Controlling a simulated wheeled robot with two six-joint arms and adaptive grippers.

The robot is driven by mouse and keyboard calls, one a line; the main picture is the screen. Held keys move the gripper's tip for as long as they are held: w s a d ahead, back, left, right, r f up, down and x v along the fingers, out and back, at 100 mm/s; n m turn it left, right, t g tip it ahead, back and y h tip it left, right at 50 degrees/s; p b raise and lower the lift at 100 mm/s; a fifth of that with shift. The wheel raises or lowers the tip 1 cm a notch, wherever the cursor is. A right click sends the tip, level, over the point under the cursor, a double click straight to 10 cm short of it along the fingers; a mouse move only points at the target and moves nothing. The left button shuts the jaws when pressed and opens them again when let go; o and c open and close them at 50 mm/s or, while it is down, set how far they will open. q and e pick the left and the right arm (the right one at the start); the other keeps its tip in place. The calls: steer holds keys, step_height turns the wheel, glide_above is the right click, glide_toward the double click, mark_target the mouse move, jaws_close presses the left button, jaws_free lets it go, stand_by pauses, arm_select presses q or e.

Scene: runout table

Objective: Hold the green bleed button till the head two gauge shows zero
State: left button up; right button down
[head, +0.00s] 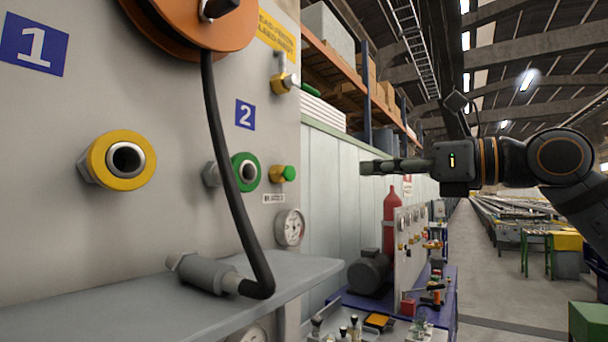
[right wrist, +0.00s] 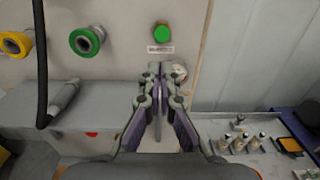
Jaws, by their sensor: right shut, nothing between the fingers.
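The green bleed button (head: 289,173) sits on the grey panel right of the green-ringed port under the blue 2 plate (head: 245,115). It also shows in the right wrist view (right wrist: 161,34), above a small white label. The round white gauge (head: 290,228) is below the button; its reading is too small to tell. In the right wrist view the fingers partly cover the gauge (right wrist: 181,72). My right gripper (head: 364,167) is shut and empty, apart from the button and to its right. In the right wrist view its fingertips (right wrist: 157,70) lie below the button. My left gripper is not in view.
A black hose (head: 225,150) hangs before the panel, its grey end fitting (head: 205,273) on the grey shelf (head: 95,308). A yellow-ringed port (head: 123,160) is at left. A brass valve (head: 285,82) juts out above the button. A cluttered bench stands behind, right.

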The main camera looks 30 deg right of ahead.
steer(key=p, duration=0.5)
glide_toward(291, 173)
steer(key=p+x, duration=0.5)
steer(key=shift+w+a+r, duration=0.1)
steer(key=shift+w+r, duration=0.05)
steer(key=shift+r, duration=0.15)
steer(key=shift+w+a+f+p, duration=0.1)
steer(key=shift+w+f+p, duration=0.05)
steer(key=shift+w+p, duration=0.2)
steer(key=shift+w+a+f+p, duration=0.15)
steer(key=shift+w+p, duration=0.1)
steer(key=shift+w, duration=0.15)
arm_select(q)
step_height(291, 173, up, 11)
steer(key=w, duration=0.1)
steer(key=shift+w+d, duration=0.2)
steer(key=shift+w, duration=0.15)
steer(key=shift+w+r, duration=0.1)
